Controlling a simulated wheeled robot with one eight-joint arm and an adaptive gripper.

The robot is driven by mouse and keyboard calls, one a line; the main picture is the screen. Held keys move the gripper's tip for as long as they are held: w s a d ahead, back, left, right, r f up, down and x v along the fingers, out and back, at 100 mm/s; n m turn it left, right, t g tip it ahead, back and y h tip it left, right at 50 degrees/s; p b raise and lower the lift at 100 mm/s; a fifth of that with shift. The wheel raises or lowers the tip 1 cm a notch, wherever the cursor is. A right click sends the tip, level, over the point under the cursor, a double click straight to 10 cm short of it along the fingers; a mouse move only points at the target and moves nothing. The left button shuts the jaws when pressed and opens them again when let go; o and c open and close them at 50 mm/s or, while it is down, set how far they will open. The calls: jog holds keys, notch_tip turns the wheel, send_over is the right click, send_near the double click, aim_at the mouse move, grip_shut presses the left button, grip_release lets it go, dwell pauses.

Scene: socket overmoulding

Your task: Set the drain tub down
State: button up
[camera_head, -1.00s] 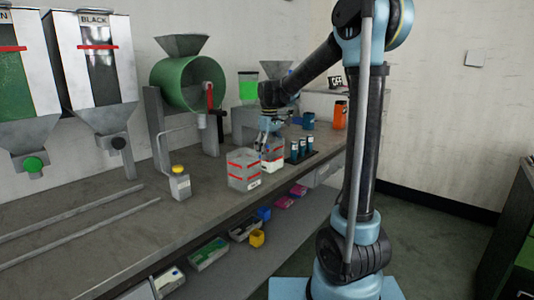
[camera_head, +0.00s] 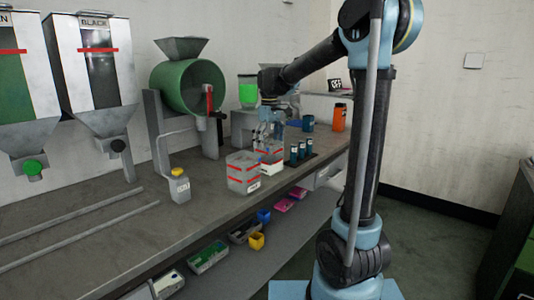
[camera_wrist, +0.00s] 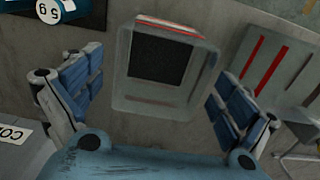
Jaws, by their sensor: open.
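Two similar pale tubs with red lines stand side by side on the bench. One tub (camera_head: 270,157) stands upright beneath my gripper (camera_head: 268,140); I take it as the drain tub. In the wrist view this tub (camera_wrist: 125,85) sits between the two spread fingers of my gripper (camera_wrist: 155,90), with a gap on each side and a dark inside. My gripper is open and holds nothing. The other tub (camera_head: 242,180) stands just left of it, and its red-lined wall (camera_wrist: 275,60) shows at the right of the wrist view.
Several dark blue cups (camera_head: 302,150) stand close to the right of the tub, one labelled 5g (camera_wrist: 45,12). A green drum (camera_head: 185,85) is behind. The bench's front edge is near the tubs.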

notch_tip(320, 180, up, 7)
dwell(0.3)
jog(key=s+d+f+m+t, duration=0.1)
jog(key=s+d+f+m, duration=0.25)
jog(key=s+d, duration=0.4)
jog(key=s+d+f+m, duration=0.2)
jog(key=s+d+f, duration=0.2)
jog(key=s+d, duration=0.4)
jog(key=s+d+f+m, duration=0.2)
jog(key=s+f, duration=0.6)
jog(key=s+d+f+m+t, duration=0.1)
jog(key=s+d+f+m, duration=0.1)
jog(key=s+f, duration=0.6)
jog(key=shift+s+d+f+m, duration=0.2)
jog(key=shift+d+m, duration=0.15)
jog(key=shift+d, duration=0.15)
jog(key=shift+w+f, duration=0.2)
jog(key=shift+w, duration=0.25)
